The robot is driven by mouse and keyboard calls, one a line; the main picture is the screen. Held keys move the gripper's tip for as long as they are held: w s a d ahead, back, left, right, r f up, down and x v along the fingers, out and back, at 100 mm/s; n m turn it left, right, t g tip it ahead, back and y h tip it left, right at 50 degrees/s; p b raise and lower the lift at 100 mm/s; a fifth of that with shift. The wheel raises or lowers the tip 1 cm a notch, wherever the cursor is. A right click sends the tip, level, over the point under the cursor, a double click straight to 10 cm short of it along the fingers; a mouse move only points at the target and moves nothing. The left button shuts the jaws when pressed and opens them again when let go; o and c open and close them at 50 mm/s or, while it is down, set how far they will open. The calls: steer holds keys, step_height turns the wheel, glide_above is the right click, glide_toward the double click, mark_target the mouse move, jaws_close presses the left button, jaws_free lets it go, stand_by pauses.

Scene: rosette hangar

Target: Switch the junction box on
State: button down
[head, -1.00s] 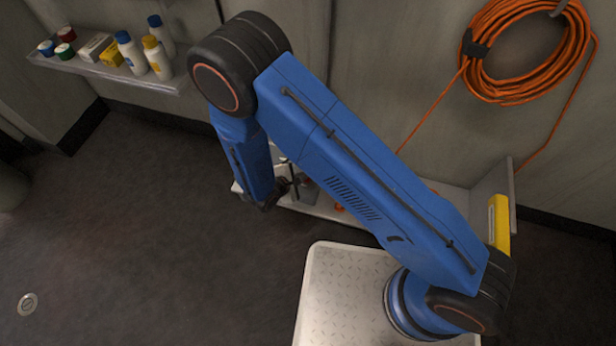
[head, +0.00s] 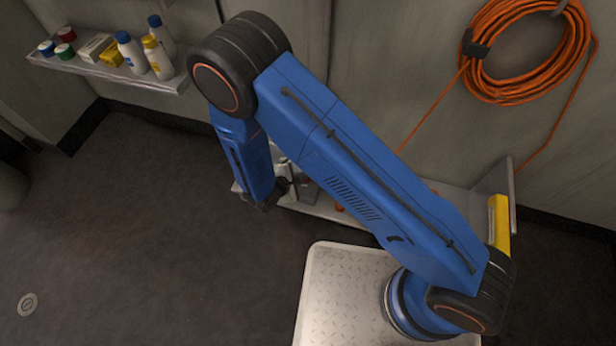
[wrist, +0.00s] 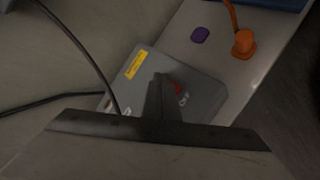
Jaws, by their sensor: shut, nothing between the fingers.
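The junction box (wrist: 207,97) is a grey box with a yellow label (wrist: 135,65) in the wrist view. A small red part (wrist: 176,87), with pale lettering beside it, shows on its face right next to my fingers. The fingers cover much of that part, so I cannot tell its position. My gripper (wrist: 160,80) is shut and empty, its tips over the middle of the box; I cannot tell whether they touch it. In the head view my arm hides most of the box, with only a grey piece (head: 308,190) showing.
The box is on a pale shelf (wrist: 210,60), near an orange plug (wrist: 243,44) and a purple piece (wrist: 201,34). Dark cables run at the left of the box. An orange cable coil (head: 490,50) hangs on the wall. Bottles stand on another shelf (head: 130,78).

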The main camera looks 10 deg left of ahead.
steer(key=shift+f, duration=0.15)
stand_by(0.3)
steer(key=shift+f, duration=0.4)
stand_by(0.5)
steer(key=shift+r, duration=0.45)
steer(key=shift+s+r, duration=0.2)
steer(key=shift+r, duration=1.05)
steer(key=shift+s+r, duration=0.15)
steer(key=shift+r, duration=1.1)
